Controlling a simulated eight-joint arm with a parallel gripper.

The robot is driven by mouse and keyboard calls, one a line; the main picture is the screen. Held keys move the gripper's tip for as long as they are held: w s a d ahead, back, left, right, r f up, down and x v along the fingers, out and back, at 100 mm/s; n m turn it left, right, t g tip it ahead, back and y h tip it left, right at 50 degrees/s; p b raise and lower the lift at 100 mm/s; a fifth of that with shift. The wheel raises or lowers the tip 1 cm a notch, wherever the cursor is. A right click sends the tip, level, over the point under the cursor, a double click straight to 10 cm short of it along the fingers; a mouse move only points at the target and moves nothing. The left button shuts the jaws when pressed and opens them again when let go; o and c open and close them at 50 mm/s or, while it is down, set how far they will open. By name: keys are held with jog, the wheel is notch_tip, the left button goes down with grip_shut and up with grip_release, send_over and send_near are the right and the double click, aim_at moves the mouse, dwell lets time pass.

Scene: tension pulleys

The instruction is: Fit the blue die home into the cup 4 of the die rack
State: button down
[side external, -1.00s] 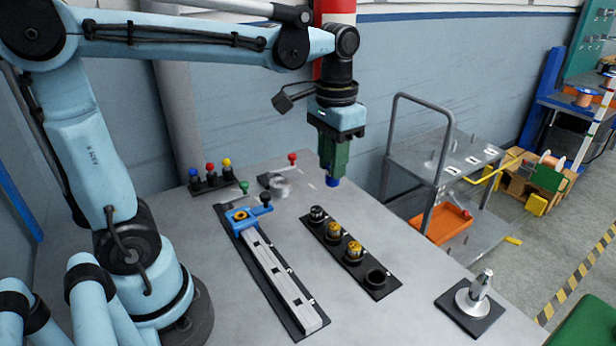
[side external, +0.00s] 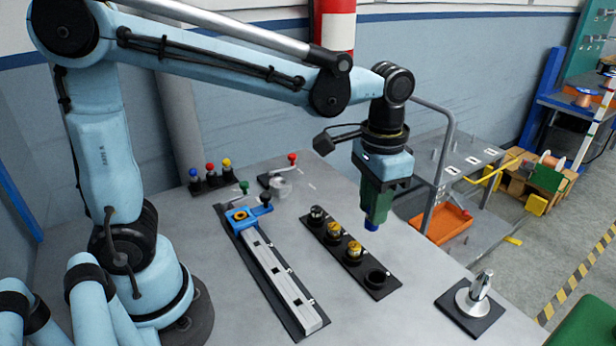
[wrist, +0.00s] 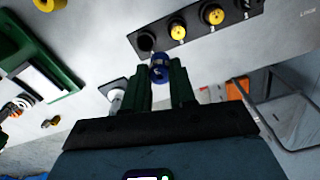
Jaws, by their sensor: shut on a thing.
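My gripper (side external: 376,212) is shut on the blue die (side external: 371,225), which pokes out below the green fingers. In the wrist view the blue die (wrist: 159,69) sits between the fingertips (wrist: 161,80). The die rack (side external: 311,232) is a black strip on the table with a row of cups. One dark die and two yellow dies stand in its cups; the near-end cup (side external: 377,277) is empty and dark. The empty cup (wrist: 146,43) also shows in the wrist view, just beyond the die. The die is held in the air, above and behind the rack's near end.
A long grey rail with a blue block (side external: 241,217) lies left of the rack. A metal post on a black pad (side external: 474,303) stands to the right. Coloured knobs (side external: 210,178) stand at the back left. A grey trolley (side external: 440,190) is beyond the table edge.

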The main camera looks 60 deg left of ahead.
jog(key=shift+m, duration=0.5)
jog(key=shift+d+f, duration=0.55)
jog(key=shift+f, duration=0.9)
jog(key=shift+d+f, duration=0.5)
jog(key=shift+f, duration=0.9)
jog(key=shift+d+f, duration=0.55)
jog(key=shift+f, duration=0.9)
jog(key=shift+f, duration=0.3)
jog(key=shift+f, duration=1)
jog(key=c, duration=0.8)
grip_release()
jog(key=shift+c, duration=0.2)
notch_tip(320, 180, up, 12)
